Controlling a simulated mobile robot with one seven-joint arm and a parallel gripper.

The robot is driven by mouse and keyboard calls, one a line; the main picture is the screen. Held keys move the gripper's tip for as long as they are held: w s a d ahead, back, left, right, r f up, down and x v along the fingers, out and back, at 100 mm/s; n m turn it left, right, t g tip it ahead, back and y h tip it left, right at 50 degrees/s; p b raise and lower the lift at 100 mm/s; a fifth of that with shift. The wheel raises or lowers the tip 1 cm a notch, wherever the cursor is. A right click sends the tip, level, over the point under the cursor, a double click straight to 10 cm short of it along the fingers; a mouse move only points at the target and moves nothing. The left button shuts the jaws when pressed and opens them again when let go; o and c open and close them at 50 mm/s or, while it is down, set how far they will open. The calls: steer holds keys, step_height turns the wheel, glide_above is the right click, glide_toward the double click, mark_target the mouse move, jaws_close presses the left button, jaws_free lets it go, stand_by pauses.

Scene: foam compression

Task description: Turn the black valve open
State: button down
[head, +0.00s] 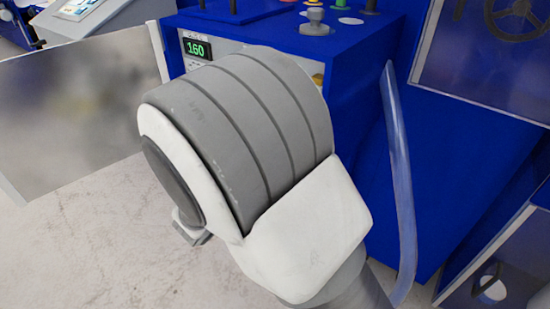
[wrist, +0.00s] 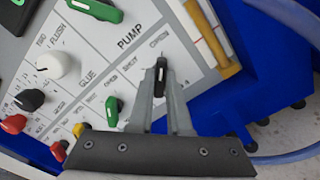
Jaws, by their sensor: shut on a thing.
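In the wrist view, the black valve (wrist: 161,77) is a small black handle with a pale mark, on the white panel near the PUMP label. My gripper (wrist: 161,82) has its two grey fingers closed on the handle, one on each side. The fingertips hide part of the valve's base. In the head view, my arm covers this part of the machine, so the valve does not show there.
The white panel (wrist: 133,62) also carries green handles (wrist: 112,106), a white knob (wrist: 57,64), another black knob (wrist: 28,100) and red knobs (wrist: 14,124). A yellow bar (wrist: 212,37) stands close right of my fingers. In the head view, a clear hose (head: 398,170) hangs beside the blue machine (head: 360,55).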

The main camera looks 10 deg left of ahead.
stand_by(0.3)
steer(key=c, duration=0.9)
jaws_free()
steer(key=shift+o, duration=0.2)
steer(key=shift+s+a, duration=0.1)
steer(key=shift+s, duration=0.05)
steer(key=p+v, duration=0.2)
steer(key=v, duration=1.5)
